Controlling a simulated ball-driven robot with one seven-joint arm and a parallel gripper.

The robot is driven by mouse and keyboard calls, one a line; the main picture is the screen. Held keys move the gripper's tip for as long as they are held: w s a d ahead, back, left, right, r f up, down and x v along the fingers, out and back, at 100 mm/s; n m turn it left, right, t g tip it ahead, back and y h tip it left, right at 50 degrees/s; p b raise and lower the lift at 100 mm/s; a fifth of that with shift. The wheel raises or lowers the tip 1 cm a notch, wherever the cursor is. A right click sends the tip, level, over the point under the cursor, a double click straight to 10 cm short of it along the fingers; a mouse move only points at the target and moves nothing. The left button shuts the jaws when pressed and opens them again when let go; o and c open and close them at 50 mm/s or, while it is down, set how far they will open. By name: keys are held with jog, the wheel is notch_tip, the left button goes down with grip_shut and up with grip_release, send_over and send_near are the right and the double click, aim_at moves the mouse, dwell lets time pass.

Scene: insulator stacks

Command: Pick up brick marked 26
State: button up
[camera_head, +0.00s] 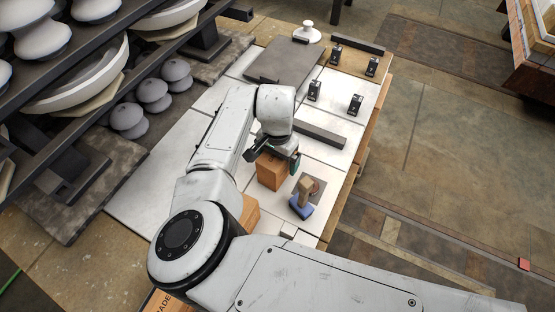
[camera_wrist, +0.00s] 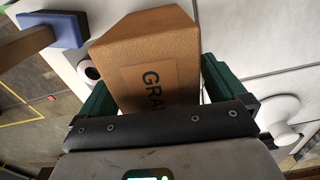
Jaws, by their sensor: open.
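An orange-brown brick (camera_head: 271,173) stands on the white-topped table, just below my gripper (camera_head: 284,157) in the head view. In the wrist view the brick (camera_wrist: 150,55) lies between my green fingers (camera_wrist: 158,90), which are open on either side of it. I cannot tell whether either finger touches it. Its label shows "GRA"; the rest is hidden behind the gripper body, so no number can be read. A second brown brick (camera_head: 249,212) is partly hidden behind my arm. A further label reading "RADE" (camera_head: 160,300) shows at the lower edge, mostly hidden.
A blue-based block with a wooden handle (camera_head: 303,200) stands close right of the brick. A dark bar (camera_head: 320,134), several small black blocks (camera_head: 355,104) and a grey slab (camera_head: 283,60) lie farther back. A rack of insulators (camera_head: 95,70) stands at left.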

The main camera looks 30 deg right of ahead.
jog(key=shift+f, duration=0.6)
jog(key=shift+c, duration=0.5)
jog(key=c, duration=1.2)
jog(key=shift+c, duration=0.5)
jog(key=shift+r, duration=0.15)
